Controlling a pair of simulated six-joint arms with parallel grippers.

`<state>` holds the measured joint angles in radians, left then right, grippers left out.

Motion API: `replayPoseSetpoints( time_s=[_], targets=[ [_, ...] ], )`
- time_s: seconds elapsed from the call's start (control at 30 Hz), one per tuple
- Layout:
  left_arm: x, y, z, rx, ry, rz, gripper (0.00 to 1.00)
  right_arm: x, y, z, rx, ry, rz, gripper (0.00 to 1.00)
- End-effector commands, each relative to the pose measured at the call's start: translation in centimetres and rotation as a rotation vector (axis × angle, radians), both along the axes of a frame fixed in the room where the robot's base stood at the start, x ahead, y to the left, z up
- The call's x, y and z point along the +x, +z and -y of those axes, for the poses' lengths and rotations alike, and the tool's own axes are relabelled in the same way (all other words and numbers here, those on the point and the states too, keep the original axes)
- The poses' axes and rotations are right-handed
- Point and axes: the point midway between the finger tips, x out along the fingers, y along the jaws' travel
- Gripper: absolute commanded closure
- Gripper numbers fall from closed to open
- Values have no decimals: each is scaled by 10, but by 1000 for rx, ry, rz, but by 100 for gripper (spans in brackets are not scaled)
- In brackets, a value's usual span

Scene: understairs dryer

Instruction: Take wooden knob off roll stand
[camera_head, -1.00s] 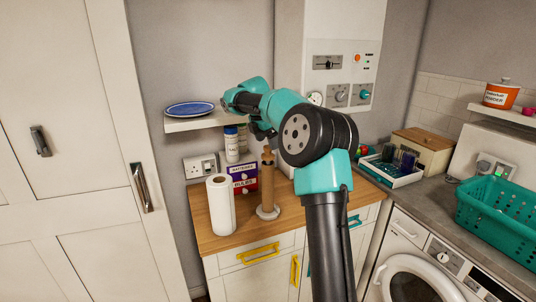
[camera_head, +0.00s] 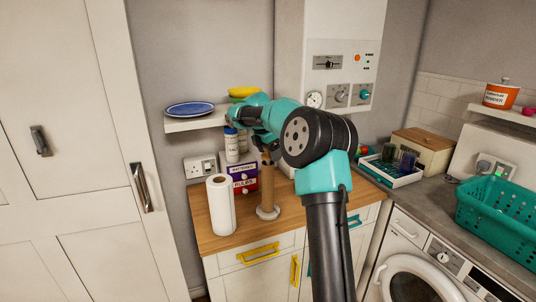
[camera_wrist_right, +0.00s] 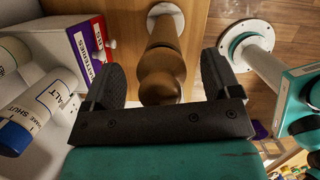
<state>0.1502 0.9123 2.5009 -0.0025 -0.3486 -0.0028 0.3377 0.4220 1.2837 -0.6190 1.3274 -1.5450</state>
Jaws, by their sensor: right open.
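The wooden roll stand (camera_head: 267,187) stands upright on the worktop, a brown post on a pale round base. Its rounded wooden knob (camera_wrist_right: 160,83) shows in the right wrist view, at the near end of the post. My right gripper (camera_wrist_right: 162,68) is open, with one dark finger on each side of the knob and a visible gap to each. In the head view, my right gripper (camera_head: 264,142) is at the top of the stand and partly hides the knob. My left gripper is not in view.
A white paper roll (camera_head: 221,206) stands left of the stand. A shelf (camera_head: 190,124) holds a blue plate (camera_head: 190,108) and a yellow bowl (camera_head: 243,91).

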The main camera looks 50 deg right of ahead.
Motion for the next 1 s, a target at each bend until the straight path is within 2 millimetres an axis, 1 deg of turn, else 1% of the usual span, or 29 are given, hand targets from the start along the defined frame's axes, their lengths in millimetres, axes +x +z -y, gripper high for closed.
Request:
replayPoseSetpoints(
  time_s=[0.3,0.83,1.0],
  targets=[
    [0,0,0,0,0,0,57,0,0,0,0,0,0,18],
    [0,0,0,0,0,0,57,0,0,0,0,0,0,69],
    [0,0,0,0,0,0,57,0,0,0,0,0,0,70]
  ],
)
